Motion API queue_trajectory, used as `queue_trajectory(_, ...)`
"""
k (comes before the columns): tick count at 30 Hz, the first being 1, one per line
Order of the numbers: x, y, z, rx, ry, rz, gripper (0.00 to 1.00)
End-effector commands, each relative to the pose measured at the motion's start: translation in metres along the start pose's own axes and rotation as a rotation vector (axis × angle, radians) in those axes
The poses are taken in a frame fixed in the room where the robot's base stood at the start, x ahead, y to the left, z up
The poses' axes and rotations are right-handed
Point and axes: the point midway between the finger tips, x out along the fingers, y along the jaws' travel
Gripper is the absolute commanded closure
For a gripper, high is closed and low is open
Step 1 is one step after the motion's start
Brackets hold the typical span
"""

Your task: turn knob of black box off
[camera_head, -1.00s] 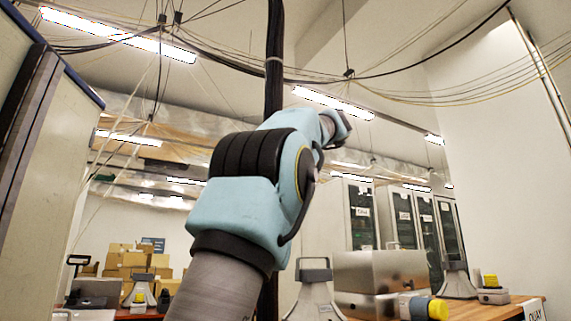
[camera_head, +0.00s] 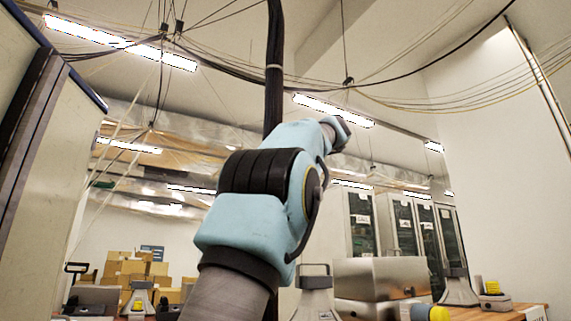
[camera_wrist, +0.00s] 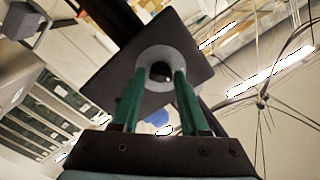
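In the wrist view, a dark square box face (camera_wrist: 118,67) fills the upper middle, tilted in the picture. A round grey ring with a dark centre, which looks like the knob (camera_wrist: 165,55), sits on that face. My gripper (camera_wrist: 161,72) has its two green fingers apart, with the tips over the ring and the dark centre between them. I cannot tell whether the fingertips touch it. In the head view, my blue arm reaches up and to the right, with its far end beside the black vertical column (camera_head: 275,75). The gripper and the box cannot be made out there.
Metal cases (camera_head: 382,278) and grey-handled devices (camera_head: 316,295) stand on a wooden table at the lower right. Cardboard boxes (camera_head: 137,268) are stacked at the left back. Cabinets (camera_head: 405,228) line the back right. Cables and lamps (camera_head: 332,110) hang overhead.

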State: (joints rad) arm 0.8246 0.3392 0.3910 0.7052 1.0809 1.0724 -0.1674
Motion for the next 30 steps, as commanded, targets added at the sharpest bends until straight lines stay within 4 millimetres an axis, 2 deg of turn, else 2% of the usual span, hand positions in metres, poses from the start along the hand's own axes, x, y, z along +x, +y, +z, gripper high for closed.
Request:
queue_trajectory(1, 0.000, 0.000, 0.000, 0.001, 0.001, 0.000, 0.49)
queue_trajectory(6, 0.000, -0.001, -0.001, 0.001, 0.002, -0.001, 0.32)
queue_trajectory(13, -0.001, -0.001, -0.001, 0.001, 0.003, -0.001, 0.32)
queue_trajectory(16, -0.007, 0.000, 0.000, 0.000, 0.004, -0.001, 0.32)
queue_trajectory(20, -0.027, 0.002, 0.001, -0.001, 0.006, 0.002, 0.32)
queue_trajectory(30, -0.091, 0.002, 0.000, 0.000, 0.005, 0.002, 0.32)
